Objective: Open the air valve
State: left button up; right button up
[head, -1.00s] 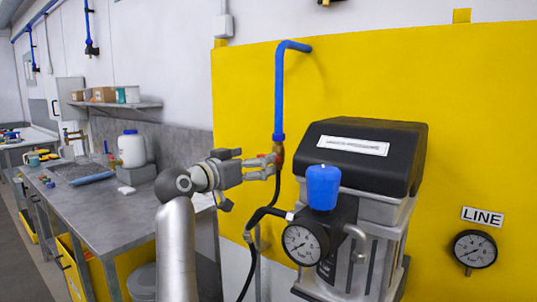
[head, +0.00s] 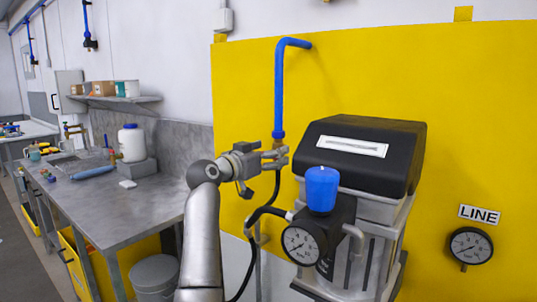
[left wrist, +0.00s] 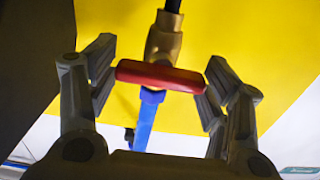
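The air valve has a brass body (left wrist: 164,42) and a red bar handle (left wrist: 160,76), clearest in the left wrist view. It sits between the blue pipe (head: 279,90) and a black hose. The blue pipe also shows in the left wrist view (left wrist: 145,122). The handle lies crosswise to the pipe. My left gripper (head: 279,158) is at the valve, hiding most of it in the head view. In the left wrist view my left gripper (left wrist: 160,72) is open, with one finger at each end of the handle. I cannot tell whether they touch it. My right gripper is not in view.
A black-topped machine (head: 360,155) with a blue cap (head: 322,188) and a gauge (head: 301,244) stands close to the right of my left gripper. The yellow wall panel (head: 440,90) is behind. A grey bench (head: 120,215) with a white jar (head: 131,144) is at left.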

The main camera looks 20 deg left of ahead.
pick_arm(q)
jog(key=c, duration=0.5)
jog(key=shift+c, duration=0.2)
jog(key=n+p, duration=0.2)
jog(key=n, duration=0.1)
jog(key=shift+n, duration=0.4)
jog(key=n+p, duration=0.3)
jog(key=shift+a+n, duration=0.15)
jog(key=shift+n, duration=0.25)
jog(key=n+p, duration=0.5)
jog(key=n, duration=0.1)
jog(key=shift+w, duration=0.1)
jog(key=shift+a+f+n+p, duration=0.1)
jog(key=shift+f+n+p, duration=0.05)
jog(key=shift+n+p, duration=0.8)
jog(key=shift+f+n+p, duration=0.15)
jog(key=shift+n+p, duration=0.5)
jog(key=shift+n, duration=0.6)
